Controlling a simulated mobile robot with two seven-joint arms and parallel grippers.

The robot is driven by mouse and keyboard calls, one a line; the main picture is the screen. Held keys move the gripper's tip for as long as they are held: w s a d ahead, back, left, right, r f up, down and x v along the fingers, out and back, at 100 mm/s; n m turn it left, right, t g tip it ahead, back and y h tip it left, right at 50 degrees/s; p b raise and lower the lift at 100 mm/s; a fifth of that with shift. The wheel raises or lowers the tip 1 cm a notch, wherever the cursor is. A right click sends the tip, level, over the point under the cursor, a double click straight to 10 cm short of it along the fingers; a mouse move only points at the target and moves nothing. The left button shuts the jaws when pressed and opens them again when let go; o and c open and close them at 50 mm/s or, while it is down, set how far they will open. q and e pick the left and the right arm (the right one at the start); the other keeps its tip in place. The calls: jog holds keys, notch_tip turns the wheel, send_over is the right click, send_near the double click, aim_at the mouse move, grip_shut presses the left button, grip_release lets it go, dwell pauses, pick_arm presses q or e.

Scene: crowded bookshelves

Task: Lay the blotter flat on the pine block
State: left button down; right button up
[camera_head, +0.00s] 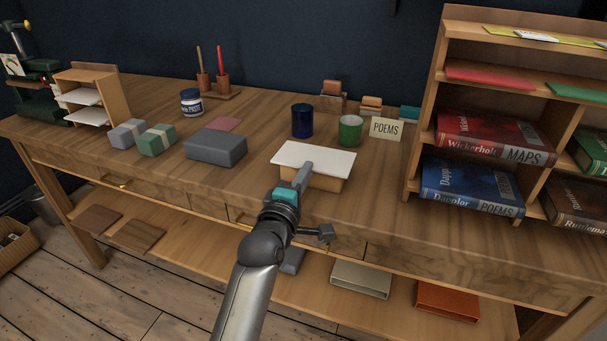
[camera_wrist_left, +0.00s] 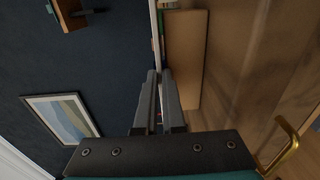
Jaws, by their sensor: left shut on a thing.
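The blotter (camera_head: 318,157) is a thin white sheet, held level over the pine block (camera_head: 325,184) on the desk. It hides most of the block's top. My left gripper (camera_head: 305,174) is shut on the blotter's near edge, in front of the block. In the left wrist view the blotter (camera_wrist_left: 154,28) shows as a thin pale edge running to the fingertips (camera_wrist_left: 159,82). The pine block (camera_wrist_left: 187,65) is beside it there, with a narrow gap showing green between them, so the blotter appears slightly above the block. My right gripper is out of view.
A blue cup (camera_head: 302,121), a green cup (camera_head: 350,130) and a POEMS card (camera_head: 386,129) stand behind the block. A grey box (camera_head: 215,147) is to its left. A bookshelf (camera_head: 412,150) stands to the right. The desk directly right of the block is clear.

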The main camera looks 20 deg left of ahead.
pick_arm(q)
jog(key=shift+w+r, duration=0.25)
jog(key=shift+r, duration=0.05)
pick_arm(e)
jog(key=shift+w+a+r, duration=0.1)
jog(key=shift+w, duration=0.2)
pick_arm(q)
jog(key=shift+w, duration=0.1)
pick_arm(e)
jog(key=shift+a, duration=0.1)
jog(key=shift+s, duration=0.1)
pick_arm(q)
jog(key=c, duration=1.3)
grip_release()
jog(key=o, duration=0.3)
jog(key=shift+o, duration=0.3)
jog(key=shift+s+d+f+p, duration=0.15)
jog(key=shift+s+f+p, duration=0.45)
jog(key=shift+p, duration=0.4)
jog(key=shift+s+r+p, duration=0.1)
jog(key=shift+s+p, duration=0.65)
jog(key=shift+s, duration=1.05)
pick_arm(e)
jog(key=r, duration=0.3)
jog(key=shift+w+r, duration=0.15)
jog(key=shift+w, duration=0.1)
